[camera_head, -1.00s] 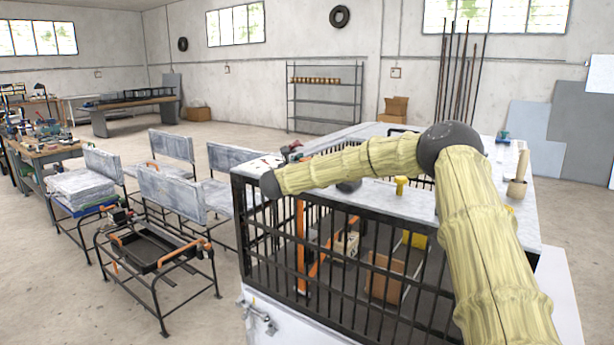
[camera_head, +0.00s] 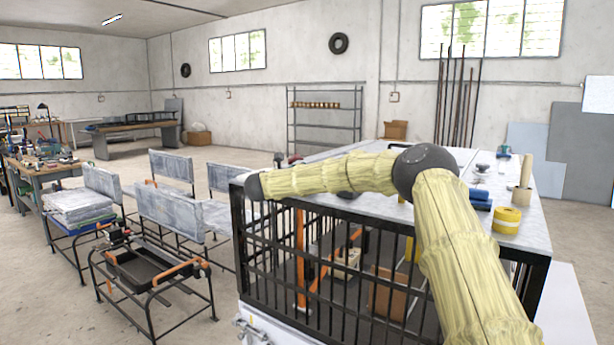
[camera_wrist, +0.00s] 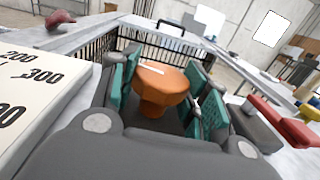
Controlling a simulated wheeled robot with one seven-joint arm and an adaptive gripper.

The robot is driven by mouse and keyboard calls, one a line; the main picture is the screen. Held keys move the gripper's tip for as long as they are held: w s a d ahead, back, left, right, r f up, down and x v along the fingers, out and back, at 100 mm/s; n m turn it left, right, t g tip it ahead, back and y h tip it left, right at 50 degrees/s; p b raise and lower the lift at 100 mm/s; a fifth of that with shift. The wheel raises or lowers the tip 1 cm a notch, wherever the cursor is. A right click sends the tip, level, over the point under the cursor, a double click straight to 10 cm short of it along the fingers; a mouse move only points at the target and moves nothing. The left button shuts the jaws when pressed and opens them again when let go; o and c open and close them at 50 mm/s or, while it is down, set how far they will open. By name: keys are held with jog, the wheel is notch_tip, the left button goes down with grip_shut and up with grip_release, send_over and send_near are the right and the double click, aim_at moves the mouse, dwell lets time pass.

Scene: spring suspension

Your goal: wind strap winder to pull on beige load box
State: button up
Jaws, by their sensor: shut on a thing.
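In the wrist view my gripper (camera_wrist: 165,88) has its teal finger pads on both sides of an orange knob (camera_wrist: 158,80), shut on it. I take this knob to be the strap winder's handle; the rest of the winder is hidden. In the head view my arm hides the gripper. Inside the black barred cage, a tan box (camera_head: 385,292) shows behind the bars, and a small beige box (camera_head: 346,263) sits further left. I cannot tell which is the load box. An orange strap or bar (camera_head: 324,275) slants beside an orange post (camera_head: 300,262).
A cream scale plate (camera_wrist: 32,92) with printed numbers lies left of my gripper. The black cage (camera_head: 262,250) stands under the tabletop. A yellow strap roll (camera_head: 507,220) and blue rolls (camera_head: 480,200) lie at its right. A black-framed stand (camera_head: 150,270) is on the left.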

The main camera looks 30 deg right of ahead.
jog(key=o, duration=1)
jog(key=shift+a, duration=0.1)
jog(key=v, duration=1.1)
jog(key=shift+s+a, duration=0.1)
jog(key=shift+a, duration=0.25)
